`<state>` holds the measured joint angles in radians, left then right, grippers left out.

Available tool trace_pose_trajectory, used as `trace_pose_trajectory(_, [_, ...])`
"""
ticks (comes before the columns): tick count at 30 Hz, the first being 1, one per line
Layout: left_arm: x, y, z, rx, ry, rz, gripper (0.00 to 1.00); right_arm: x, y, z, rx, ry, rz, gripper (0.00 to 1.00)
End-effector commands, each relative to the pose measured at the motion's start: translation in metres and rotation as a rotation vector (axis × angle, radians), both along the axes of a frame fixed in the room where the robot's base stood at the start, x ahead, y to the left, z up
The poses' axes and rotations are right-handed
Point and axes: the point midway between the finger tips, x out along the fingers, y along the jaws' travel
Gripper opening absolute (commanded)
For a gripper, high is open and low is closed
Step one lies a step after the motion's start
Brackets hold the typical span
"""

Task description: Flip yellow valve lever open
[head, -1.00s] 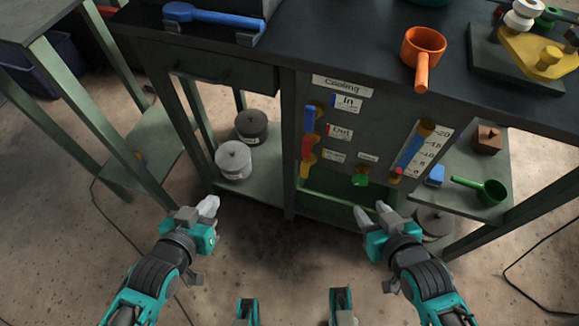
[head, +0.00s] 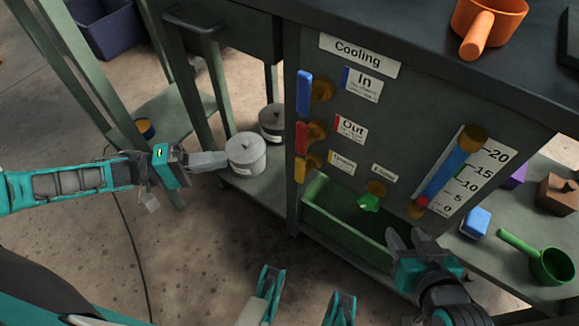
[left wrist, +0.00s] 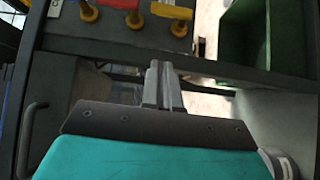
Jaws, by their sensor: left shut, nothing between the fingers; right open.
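The yellow valve lever (head: 300,169) is the lowest of three levers on the left edge of the dark cooling panel (head: 350,60). It stands upright, beside a brass valve body (head: 314,160). It also shows at the top of the left wrist view (left wrist: 172,11). My left gripper (head: 226,159) is shut and empty, left of the lever and apart from it, pointing right. In the head view its tips overlap a grey lidded pot (head: 246,155). My right gripper (head: 412,238) is open and empty in front of the green trough, below the gauge.
The red lever (head: 301,138) and blue lever (head: 304,95) sit just above the yellow one. A green trough (head: 345,232) projects below the panel. A green drain knob (head: 369,203) and a gauge (head: 445,180) are to the right. A table leg (head: 75,70) stands at left.

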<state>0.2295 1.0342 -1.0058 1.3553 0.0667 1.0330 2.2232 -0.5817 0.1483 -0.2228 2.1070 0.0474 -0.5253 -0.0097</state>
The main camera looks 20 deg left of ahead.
Motion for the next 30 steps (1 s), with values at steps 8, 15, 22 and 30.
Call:
trace_pose_trajectory(8, [0.000, 0.002, 0.001, -0.006, 0.010, -0.003, 0.00, 0.000, 0.001, 0.000, 0.002, 0.002, 0.002, 0.43])
trace_pose_trajectory(15, [0.005, -0.010, 0.000, -0.009, 0.008, -0.005, 0.00, 0.000, 0.002, -0.001, 0.005, 0.001, 0.000, 0.43])
trace_pose_trajectory(22, [0.023, -0.051, 0.000, -0.010, 0.005, -0.006, 0.00, -0.001, 0.003, -0.007, 0.007, 0.007, -0.001, 0.43])
trace_pose_trajectory(30, [0.039, -0.100, -0.001, -0.009, 0.010, -0.006, 0.00, 0.000, 0.005, -0.008, 0.012, 0.002, 0.004, 0.43])
